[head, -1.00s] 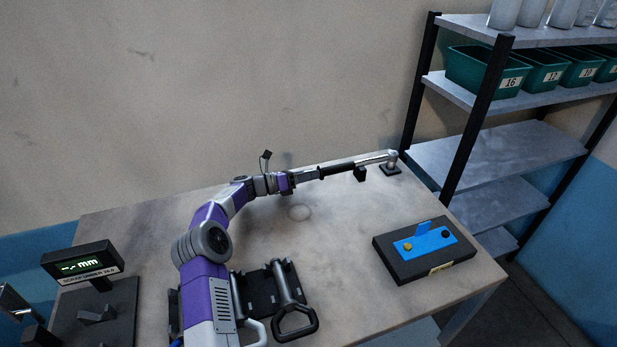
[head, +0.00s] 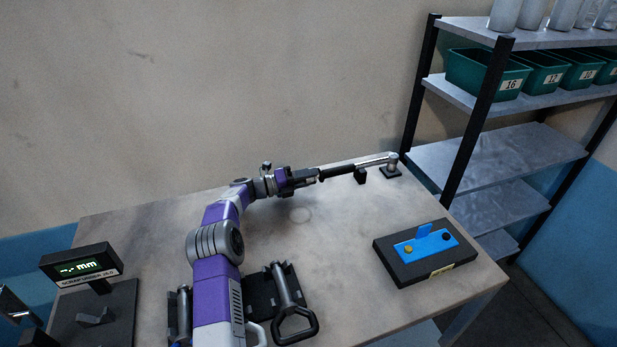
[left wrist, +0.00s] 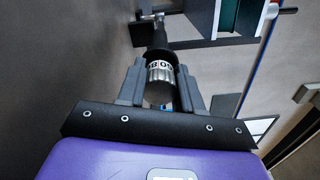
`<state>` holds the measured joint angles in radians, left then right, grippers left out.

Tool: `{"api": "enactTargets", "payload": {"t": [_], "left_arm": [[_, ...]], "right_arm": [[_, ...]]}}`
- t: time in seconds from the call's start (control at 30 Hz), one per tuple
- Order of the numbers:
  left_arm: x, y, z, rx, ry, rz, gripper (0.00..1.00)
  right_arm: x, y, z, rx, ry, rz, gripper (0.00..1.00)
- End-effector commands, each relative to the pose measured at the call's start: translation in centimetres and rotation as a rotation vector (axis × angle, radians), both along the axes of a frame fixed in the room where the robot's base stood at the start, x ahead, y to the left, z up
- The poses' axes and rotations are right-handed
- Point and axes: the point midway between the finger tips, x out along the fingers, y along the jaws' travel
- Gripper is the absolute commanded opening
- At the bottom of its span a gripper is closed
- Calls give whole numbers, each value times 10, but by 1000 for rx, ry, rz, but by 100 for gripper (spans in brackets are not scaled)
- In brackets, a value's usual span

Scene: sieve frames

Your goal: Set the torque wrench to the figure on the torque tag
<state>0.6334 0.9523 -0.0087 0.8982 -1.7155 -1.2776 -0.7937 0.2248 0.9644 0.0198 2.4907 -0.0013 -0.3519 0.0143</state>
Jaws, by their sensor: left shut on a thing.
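The torque wrench (head: 372,161) lies along the back of the bench, with its black grip to the left and its silver shaft and head to the right. Its head end is at a small black stand. My left gripper (head: 314,174) is shut on the grip's left end. In the left wrist view, the fingers (left wrist: 160,90) hold a silver collar (left wrist: 160,72) with a white figure band, too small to read surely. A small yellowish label (head: 441,270) is on the front of a black box; its print is unreadable. I cannot tell whether it is the torque tag. My right gripper is out of view.
The black box (head: 388,262) with a blue plate sits at the right. Two handled tools lie in a black rack (head: 262,298) at the front. A display (head: 82,267) reading "-.- mm" stands at left. Shelving (head: 450,160) with green bins stands at right. The bench middle is clear.

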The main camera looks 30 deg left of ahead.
Motion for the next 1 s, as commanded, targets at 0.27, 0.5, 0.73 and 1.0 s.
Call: {"api": "enactTargets", "payload": {"t": [0.27, 0.5, 0.73, 1.0], "left_arm": [[0, 1, 2, -26, 19, 2, 4], [0, 1, 1, -27, 19, 2, 4], [0, 1, 1, -26, 20, 1, 58], [0, 0, 0, -27, 21, 0, 60]], "right_arm": [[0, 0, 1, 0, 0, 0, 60], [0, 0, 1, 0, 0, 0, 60], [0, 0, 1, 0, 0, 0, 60], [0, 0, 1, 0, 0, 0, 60]]}}
